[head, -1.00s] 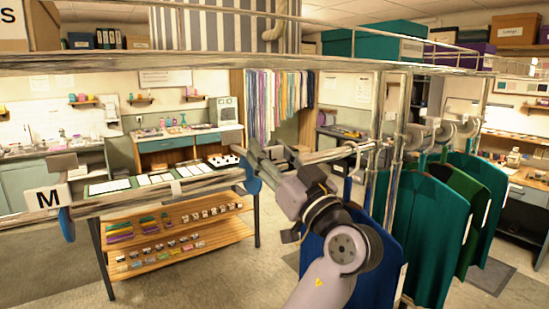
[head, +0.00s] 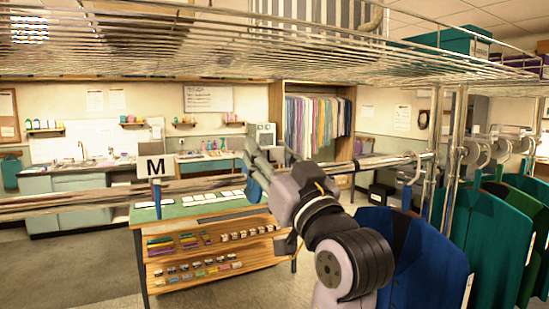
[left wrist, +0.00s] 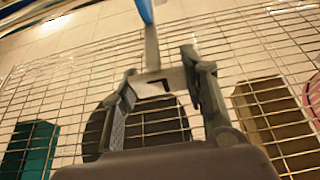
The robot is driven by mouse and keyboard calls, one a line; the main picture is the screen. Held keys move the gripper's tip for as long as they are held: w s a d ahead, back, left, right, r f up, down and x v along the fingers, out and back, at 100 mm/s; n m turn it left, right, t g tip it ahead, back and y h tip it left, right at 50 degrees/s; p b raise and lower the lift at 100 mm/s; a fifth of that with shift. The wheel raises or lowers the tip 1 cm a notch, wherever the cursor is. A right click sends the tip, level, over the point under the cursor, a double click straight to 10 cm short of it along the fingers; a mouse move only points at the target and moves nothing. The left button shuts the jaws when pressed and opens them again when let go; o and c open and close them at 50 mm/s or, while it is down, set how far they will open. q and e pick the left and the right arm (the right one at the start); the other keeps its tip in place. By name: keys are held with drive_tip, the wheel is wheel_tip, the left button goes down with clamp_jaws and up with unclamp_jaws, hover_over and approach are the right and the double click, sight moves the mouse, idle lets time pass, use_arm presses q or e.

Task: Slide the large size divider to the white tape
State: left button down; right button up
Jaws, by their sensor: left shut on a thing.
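The large size divider (head: 253,188) shows as a blue piece, nearly edge-on, on the clothes rail in the head view; its letter face is not readable. My left gripper (head: 256,158) is at its upper part, shut on it. In the left wrist view, a blue strip (left wrist: 146,10) shows above a grey stem, and the fingers (left wrist: 162,82) close around a pale piece. A second divider marked M (head: 156,169) is on the rail to the left. The white tape cannot be made out now. My right gripper is not in view.
A wire shelf (head: 225,50) runs above the rail (head: 75,198). A slatted table (head: 215,262) with small goods stands behind the rail. The rail between the two dividers looks clear of garments.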

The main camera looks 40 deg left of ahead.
use_arm(q)
drive_tip(key=shift+w+d, duration=0.1)
drive_tip(key=shift+w, duration=0.1)
drive_tip(key=c, duration=1.3)
unclamp_jaws()
drive_tip(key=o, duration=0.4)
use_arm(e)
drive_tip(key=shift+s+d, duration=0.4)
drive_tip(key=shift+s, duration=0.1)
use_arm(q)
drive_tip(key=shift+d, duration=0.1)
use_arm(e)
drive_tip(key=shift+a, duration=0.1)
use_arm(q)
drive_tip(key=shift+s+d+f, duration=0.15)
drive_tip(key=shift+d, duration=0.05)
drive_tip(key=v, duration=1.1)
drive_tip(key=shift+d+f, duration=0.1)
drive_tip(key=shift+d, duration=0.05)
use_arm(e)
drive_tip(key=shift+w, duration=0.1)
